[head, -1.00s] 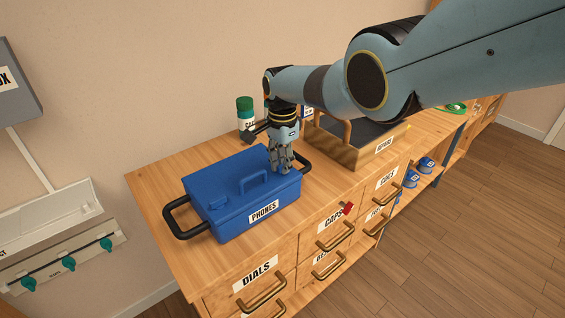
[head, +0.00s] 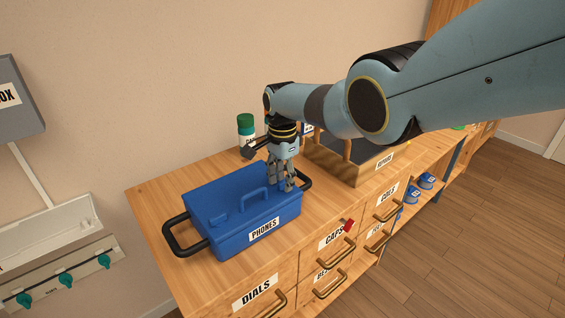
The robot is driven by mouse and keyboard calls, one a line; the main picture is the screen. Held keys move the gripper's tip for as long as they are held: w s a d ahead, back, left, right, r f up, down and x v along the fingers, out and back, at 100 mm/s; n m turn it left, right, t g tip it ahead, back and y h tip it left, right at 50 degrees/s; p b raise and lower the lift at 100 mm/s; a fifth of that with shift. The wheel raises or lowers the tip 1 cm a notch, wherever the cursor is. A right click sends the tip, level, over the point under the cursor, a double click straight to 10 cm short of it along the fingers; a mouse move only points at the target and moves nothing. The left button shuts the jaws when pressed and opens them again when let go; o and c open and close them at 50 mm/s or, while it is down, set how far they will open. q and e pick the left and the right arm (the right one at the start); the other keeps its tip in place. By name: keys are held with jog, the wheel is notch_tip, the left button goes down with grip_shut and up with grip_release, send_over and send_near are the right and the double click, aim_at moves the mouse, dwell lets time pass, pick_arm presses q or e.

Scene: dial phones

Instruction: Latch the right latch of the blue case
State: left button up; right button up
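The blue case (head: 228,205), labelled PHONES, sits shut on the wooden cabinet top, with a blue lid handle (head: 254,199) and dark side handles. A small raised blue piece, which looks like the left latch (head: 220,219), shows on the left of its lid. My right gripper (head: 285,186) points down over the right end of the lid, its fingertips at or just above the surface. The fingers hide the right latch area, so its state cannot be seen. Whether the fingers touch the case or are closed is unclear. My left gripper is not in view.
A wooden box (head: 340,166) stands right of the case, behind my wrist. A green-capped container (head: 246,130) stands behind, near the wall. A red object (head: 349,226) is at the CAPS drawer front. Bare cabinet top (head: 160,200) shows left of the case.

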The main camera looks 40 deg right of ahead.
aim_at(283, 182)
notch_tip(283, 182, up, 12)
jog(key=shift+f, duration=0.2)
jog(key=shift+f, duration=0.1)
dwell(0.5)
jog(key=s+a+f+n+g+b, duration=0.15)
jog(key=s+f+b, duration=0.35)
jog(key=s+f, duration=1.4)
jog(key=s+a+f+n+g+b, duration=0.1)
jog(key=s+f+g+b, duration=0.3)
jog(key=s+f, duration=1.45)
jog(key=s+a+f+n+t+b, duration=0.25)
jog(key=s+f+n+b, duration=0.6)
jog(key=s+f, duration=1.35)
jog(key=w+n+t, duration=0.1)
jog(key=n, duration=0.1)
jog(key=w+n+t+p, duration=0.1)
jog(key=n, duration=0.1)
jog(key=w+n+t, duration=0.2)
jog(key=shift+d+r+n+h+p, duration=0.2)
jog(key=shift+n+h+p, duration=0.1)
jog(key=shift+h, duration=0.1)
